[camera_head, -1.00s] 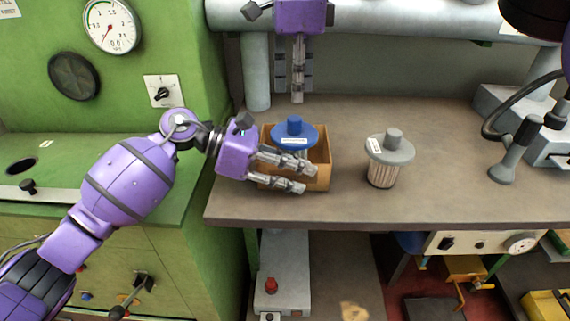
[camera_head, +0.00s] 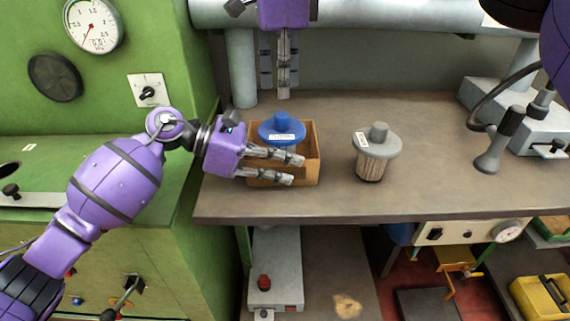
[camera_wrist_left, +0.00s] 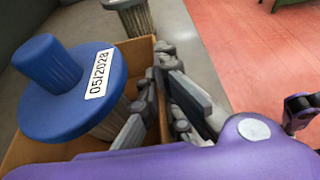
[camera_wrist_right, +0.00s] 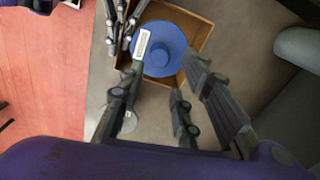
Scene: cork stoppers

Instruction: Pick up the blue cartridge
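The blue cartridge (camera_head: 282,130), with a round top, knob and white label, stands in an open brown box (camera_head: 309,172) on the workbench. It shows close up in the left wrist view (camera_wrist_left: 60,105) and from above in the right wrist view (camera_wrist_right: 165,45). My left gripper (camera_head: 297,169) is open at the box's front side; its fingers are on either side of the box wall in the left wrist view, and I cannot tell if they touch it. My right gripper (camera_head: 284,95) points down behind the box, open and empty, apart from the cartridge.
A grey cartridge (camera_head: 377,150) with a pleated body stands right of the box. A grey microscope-like device (camera_head: 520,125) stands at the far right of the workbench (camera_head: 430,180). A thick pipe (camera_head: 400,14) runs along the back. The bench between the grey cartridge and the device is clear.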

